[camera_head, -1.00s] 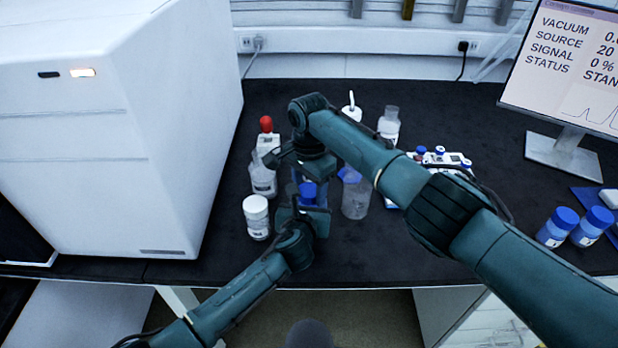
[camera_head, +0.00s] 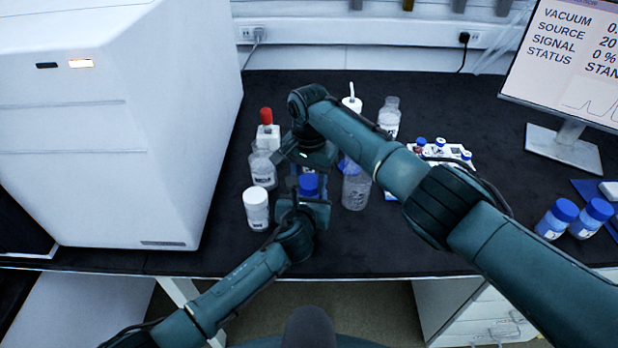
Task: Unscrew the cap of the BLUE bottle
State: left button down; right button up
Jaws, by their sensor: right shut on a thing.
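The blue bottle's cap (camera_head: 308,183) shows as a blue round shape between my two grippers. Most of the bottle's body is hidden behind my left gripper. My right gripper (camera_head: 308,168) comes down from above and behind onto the cap and is shut on it; its fingertips are largely hidden by its own wrist. My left gripper (camera_head: 304,203) is at the bottle's body from the front, just below the cap. Its fingers are too small and dark to tell whether they are shut.
A vial rack (camera_head: 445,164), two blue bottles (camera_head: 556,219) (camera_head: 591,219) and a monitor (camera_head: 575,60) are right; a white instrument (camera_head: 110,130) is left.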

jog(key=n, duration=1)
jog(key=o, duration=1.1)
jog(key=shift+r, duration=0.1)
